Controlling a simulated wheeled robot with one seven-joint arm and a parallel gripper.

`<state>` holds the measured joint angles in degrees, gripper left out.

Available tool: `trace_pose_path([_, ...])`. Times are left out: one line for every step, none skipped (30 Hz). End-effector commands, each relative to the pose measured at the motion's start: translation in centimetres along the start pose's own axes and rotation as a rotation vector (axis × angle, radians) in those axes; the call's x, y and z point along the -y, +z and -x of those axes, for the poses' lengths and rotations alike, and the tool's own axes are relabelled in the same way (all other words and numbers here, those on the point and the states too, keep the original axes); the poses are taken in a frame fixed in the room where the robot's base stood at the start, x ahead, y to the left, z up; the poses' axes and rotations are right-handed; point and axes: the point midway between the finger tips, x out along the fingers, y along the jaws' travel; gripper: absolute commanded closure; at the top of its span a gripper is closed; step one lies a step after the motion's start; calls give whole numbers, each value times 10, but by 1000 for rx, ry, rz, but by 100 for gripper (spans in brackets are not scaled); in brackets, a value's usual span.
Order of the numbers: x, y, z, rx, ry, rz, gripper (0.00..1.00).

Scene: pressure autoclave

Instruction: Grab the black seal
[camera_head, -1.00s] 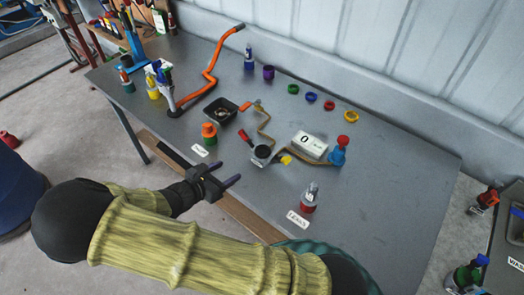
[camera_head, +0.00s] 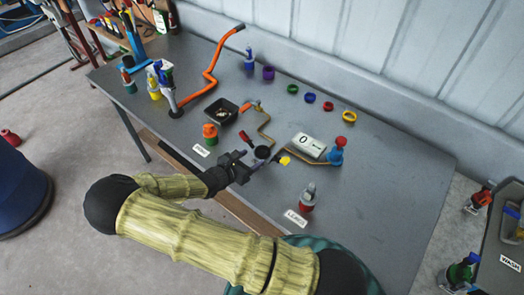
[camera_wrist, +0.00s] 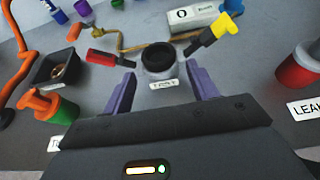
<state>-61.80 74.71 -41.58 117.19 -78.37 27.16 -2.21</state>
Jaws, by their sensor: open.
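A black ring (camera_wrist: 158,57), which looks like the black seal, sits on top of a small grey pot (camera_wrist: 162,72) labelled "TEST". In the head view the dark top of the pot (camera_head: 262,152) shows just beyond my gripper (camera_head: 251,159). In the wrist view my gripper (camera_wrist: 160,92) is open, its two purple fingers pointing at the pot. The pot lies ahead of the fingertips and between their lines. Nothing is held. Whether the fingers touch the pot is hard to tell.
A red-handled tool (camera_wrist: 108,58) and a yellow-handled tool (camera_wrist: 222,32) flank the pot closely. An orange-and-green bottle (camera_head: 210,134), a black tray (camera_head: 222,111) and a red-and-grey bottle (camera_head: 307,197) stand around. Coloured rings lie at the back.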

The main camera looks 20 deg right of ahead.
Motion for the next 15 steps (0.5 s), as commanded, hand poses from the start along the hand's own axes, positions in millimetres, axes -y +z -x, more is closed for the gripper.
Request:
trace_pose_path([0, 0, 0, 0, 0, 0, 41])
trace_pose_path([0, 0, 0, 0, -1, -1, 41])
trace_pose_path([0, 0, 0, 0, -1, -1, 41])
trace_pose_path([0, 0, 0, 0, -1, -1, 41])
trace_pose_path([0, 0, 0, 0, -1, -1, 41])
trace_pose_path([0, 0, -1, 0, -2, -1, 41])
trace_pose_path([1, 0, -1, 0, -2, -1, 41])
trace_pose_path([1, 1, -2, 1, -3, -1, 41])
trace_pose_path([1, 2, -4, 1, -3, 0, 41])
trace_pose_path([1, 2, -7, 1, -4, 0, 41])
trace_pose_path([1, 3, -10, 2, -5, 1, 41])
trace_pose_path([0, 4, -14, 2, -5, 1, 41])
trace_pose_path([0, 4, -17, 3, -5, 2, 41])
trace_pose_path([-1, 5, -21, 3, -5, 1, 41])
trace_pose_path([-1, 6, -27, 3, -5, 2, 41])
